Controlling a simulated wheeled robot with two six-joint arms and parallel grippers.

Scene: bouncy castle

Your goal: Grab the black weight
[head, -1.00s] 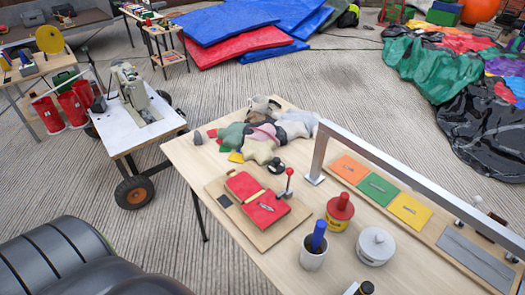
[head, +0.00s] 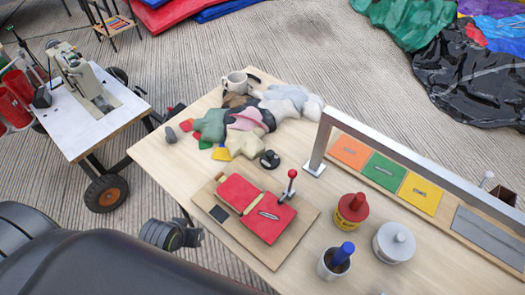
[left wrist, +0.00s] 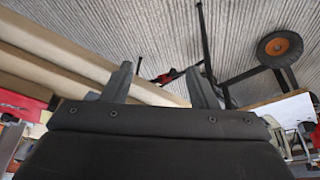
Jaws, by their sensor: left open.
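The black weight (head: 269,159) is a small dark round piece with a knob. It sits upright on the wooden table (head: 170,155), just behind the red pad board and beside the cream fabric piece. My left gripper (head: 185,237) is low at the table's left edge, outside the tabletop and well apart from the weight. In the left wrist view its two fingers (left wrist: 163,85) are spread and nothing is between them. The weight does not show there. My right gripper is in neither view.
A board with a red pad (head: 258,210) and a red-knobbed lever lies near the weight. A fabric pile (head: 240,122) with a mug is behind it. A metal bar (head: 420,165), red-lidded jar (head: 351,208) and grey pot (head: 394,242) stand right. A wheeled cart (head: 95,125) is left.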

